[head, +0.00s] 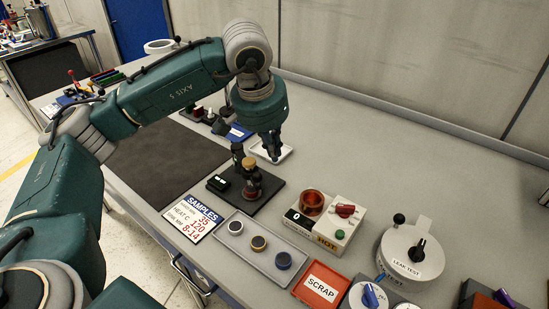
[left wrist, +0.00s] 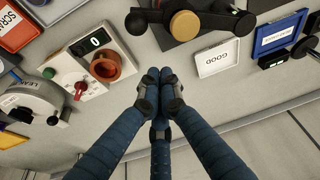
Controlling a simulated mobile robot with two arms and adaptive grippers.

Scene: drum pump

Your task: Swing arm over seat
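The black fixture stands on a dark base plate (head: 270,193) in the middle of the bench. It has an upright black post (head: 238,155), a tan round knob (head: 249,162) and a dark reddish-brown round part low down. In the left wrist view a black bar (left wrist: 215,20) lies by the tan knob (left wrist: 185,24) at the top edge. I cannot make out the seat clearly. My left gripper (head: 275,158) hangs just right of and behind the fixture in the head view. Its fingers (left wrist: 160,76) are together with nothing visible between them. My right gripper is not in view.
A GOOD tray (left wrist: 217,58) lies near the fixture. In front are a tray of pucks (head: 228,246), a heater box with copper cup (head: 312,203), a SCRAP tray (head: 306,294) and a leak tester (head: 400,265). The right rear bench is clear.

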